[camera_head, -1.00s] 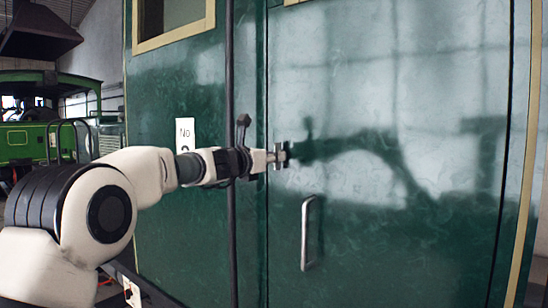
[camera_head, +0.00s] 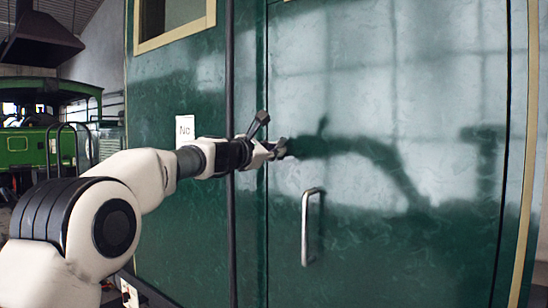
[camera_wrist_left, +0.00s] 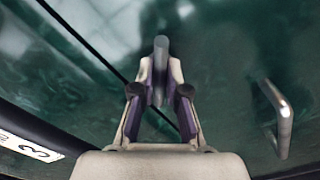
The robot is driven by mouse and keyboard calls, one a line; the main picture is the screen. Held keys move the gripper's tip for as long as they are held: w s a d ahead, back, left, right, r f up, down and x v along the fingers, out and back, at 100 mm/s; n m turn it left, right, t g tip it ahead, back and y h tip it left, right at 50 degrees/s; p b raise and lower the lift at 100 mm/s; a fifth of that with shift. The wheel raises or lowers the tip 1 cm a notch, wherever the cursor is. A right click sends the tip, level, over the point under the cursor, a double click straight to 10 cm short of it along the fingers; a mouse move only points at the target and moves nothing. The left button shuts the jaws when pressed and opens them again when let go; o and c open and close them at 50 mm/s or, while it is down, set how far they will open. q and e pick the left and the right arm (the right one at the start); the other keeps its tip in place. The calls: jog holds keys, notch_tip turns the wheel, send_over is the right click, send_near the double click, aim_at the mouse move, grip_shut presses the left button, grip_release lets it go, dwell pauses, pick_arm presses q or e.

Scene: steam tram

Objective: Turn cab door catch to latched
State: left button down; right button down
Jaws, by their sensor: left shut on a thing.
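The cab door catch (camera_head: 282,147) is a small grey bar on the green door, close to the door's left edge. In the left wrist view the catch (camera_wrist_left: 161,48) sticks up between my fingertips. My left gripper (camera_head: 273,151) is shut on it, and the gripper also shows in the left wrist view (camera_wrist_left: 160,84). The wrist is rolled, and the catch looks tilted in the head view. The fingers hide part of the catch. The green cab door (camera_head: 400,245) looks closed, with a thin dark seam at its left edge. My right gripper is not in view.
A silver door handle (camera_head: 305,228) stands out below and right of the catch; it also shows in the left wrist view (camera_wrist_left: 284,112). A dark vertical rail (camera_head: 232,250) runs left of the door. A white number plate (camera_head: 185,128) is behind my forearm.

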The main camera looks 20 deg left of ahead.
pick_arm(q)
jog(key=m+b, duration=0.2)
jog(key=m, duration=0.3)
jog(key=shift+f+m, duration=0.1)
jog(key=shift+m, duration=0.2)
jog(key=m+b, duration=0.2)
jog(key=m, duration=0.3)
dwell(0.4)
jog(key=c, duration=1.2)
grip_release()
jog(key=shift+w, duration=0.1)
jog(key=v, duration=1.2)
jog(key=shift+w, duration=0.1)
